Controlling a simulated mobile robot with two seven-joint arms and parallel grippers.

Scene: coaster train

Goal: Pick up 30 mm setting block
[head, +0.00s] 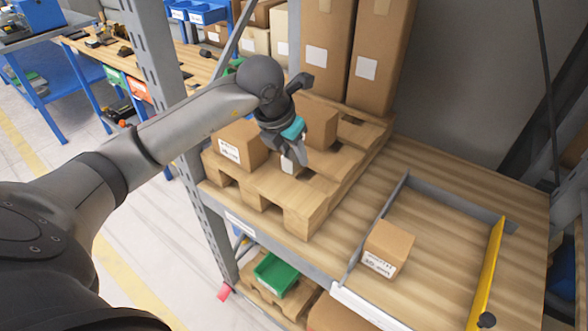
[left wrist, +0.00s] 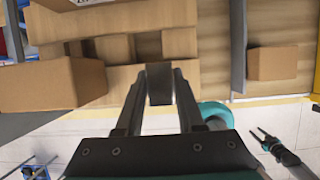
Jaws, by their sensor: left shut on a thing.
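My left gripper (head: 292,161) is above the wooden pallet (head: 318,205) on the shelf, pointing down. It is shut on a small block, which I take to be the 30 mm setting block (head: 288,165). In the left wrist view the block (left wrist: 160,84) looks dark grey and sits between the two fingertips (left wrist: 160,95). Its size marking cannot be read. In the left wrist view what looks like my right gripper (left wrist: 265,138) shows small at the lower right; its jaws are too small to judge.
A cardboard box (head: 240,145) stands on the pallet left of the gripper, another (head: 318,122) just behind it. Tall cartons (head: 352,50) stand at the back. A small carton (head: 387,248) sits right, inside a metal frame with a yellow bar (head: 487,270). A shelf upright (head: 165,85) stands left.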

